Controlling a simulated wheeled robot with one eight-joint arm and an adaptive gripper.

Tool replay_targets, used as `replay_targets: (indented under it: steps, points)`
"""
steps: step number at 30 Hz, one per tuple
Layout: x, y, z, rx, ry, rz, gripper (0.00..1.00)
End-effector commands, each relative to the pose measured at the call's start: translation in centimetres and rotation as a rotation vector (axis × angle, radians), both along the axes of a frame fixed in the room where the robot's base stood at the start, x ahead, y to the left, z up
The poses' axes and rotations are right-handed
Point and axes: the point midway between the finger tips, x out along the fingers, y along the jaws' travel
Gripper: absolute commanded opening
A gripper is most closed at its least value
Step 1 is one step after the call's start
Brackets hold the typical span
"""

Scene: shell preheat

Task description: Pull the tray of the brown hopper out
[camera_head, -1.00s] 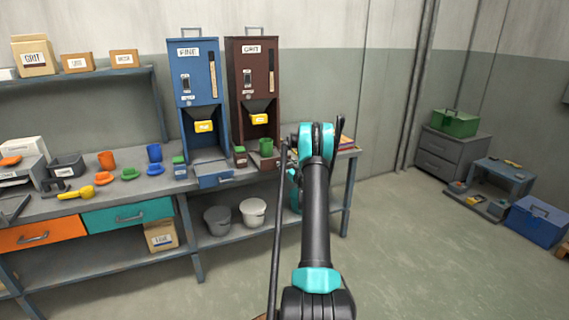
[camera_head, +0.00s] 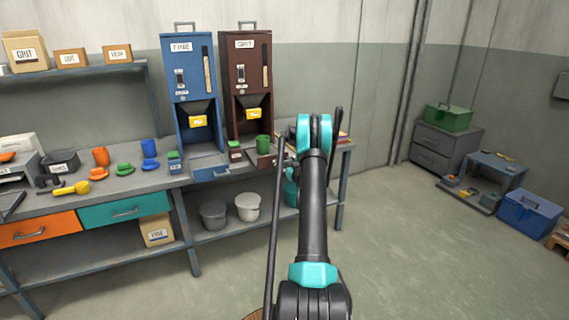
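The brown hopper (camera_head: 246,72), labelled GRIT, stands on the bench to the right of a blue hopper. Its brown tray (camera_head: 262,161) shows at its foot, with a handle on the front. A green cup (camera_head: 263,142) stands at the tray, below the yellow-tagged spout. My arm reaches toward the bench just right of the tray and covers the tray's right side. My gripper is mostly hidden behind my arm, close to the tray's right end. I cannot see its fingers well enough to tell their opening or any contact.
The blue hopper (camera_head: 190,75), labelled FINE, has its own blue tray (camera_head: 212,173). Small lidded boxes, cups and a yellow scoop (camera_head: 72,188) lie on the bench. Two buckets (camera_head: 247,207) stand on the shelf below.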

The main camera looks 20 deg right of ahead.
Motion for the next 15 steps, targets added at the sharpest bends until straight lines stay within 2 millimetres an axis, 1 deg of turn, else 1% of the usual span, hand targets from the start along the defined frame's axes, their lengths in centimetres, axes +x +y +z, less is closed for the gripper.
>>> replay_targets:
  steps: [10, 13, 15]
  points:
    - [0.0, 0.0, 0.0, 0.0, 0.0, 0.0, 0.85]
    - [-0.8, -0.1, 0.0, 0.0, 0.0, -0.001, 0.85]
    - [-1.8, -0.1, 0.1, 0.0, 0.0, -0.001, 0.85]
